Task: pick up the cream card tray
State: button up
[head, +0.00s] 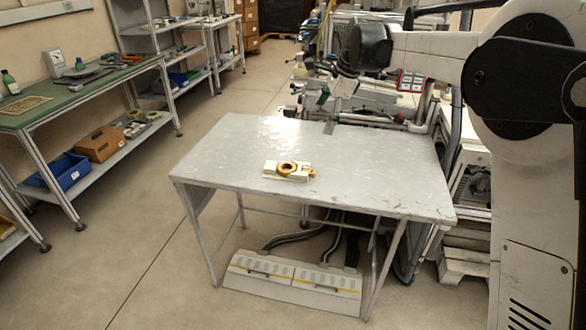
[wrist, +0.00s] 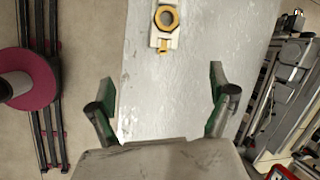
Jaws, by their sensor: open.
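The cream card tray (head: 303,177) lies flat on the grey table, left of the tabletop's centre. A yellow ring-shaped reel (head: 287,168) sits on top of it and hides part of its surface. In the wrist view the cream tray (wrist: 155,39) is at the top, beyond my fingertips, with the yellow reel (wrist: 167,18) on it. My gripper (wrist: 164,93) is open and empty, its green-padded fingers wide apart. In the head view my gripper (head: 327,112) is by the table's far edge, apart from the tray.
The grey table (head: 370,180) is otherwise clear around the tray. Machinery (head: 390,108) stands close behind its far edge. A green-topped workbench (head: 75,92) is to the left across open floor. A magenta-rimmed reel (wrist: 32,85) shows at the left of the wrist view.

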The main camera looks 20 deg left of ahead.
aim_at(276, 166)
jog(key=w+a+f+m, duration=0.1)
jog(key=a+f, duration=0.4)
jog(key=f, duration=0.3)
jog(key=w+a+f+m+g+b, duration=0.1)
jog(key=a+f, duration=0.5)
jog(key=f, duration=0.2)
jog(key=w+a+f+m, duration=0.1)
jog(key=w+a+f, duration=0.1)
jog(key=a+f, duration=0.3)
jog(key=shift+w+a+f+g+y+b, duration=0.1)
jog(key=shift+a+f+g+y+b, duration=0.1)
jog(key=shift+f, duration=0.7)
jog(key=shift+a+f+g+y+b, duration=0.1)
jog(key=shift+a+f+g+b, duration=0.1)
jog(key=shift+f, duration=0.65)
jog(key=c, duration=1.4)
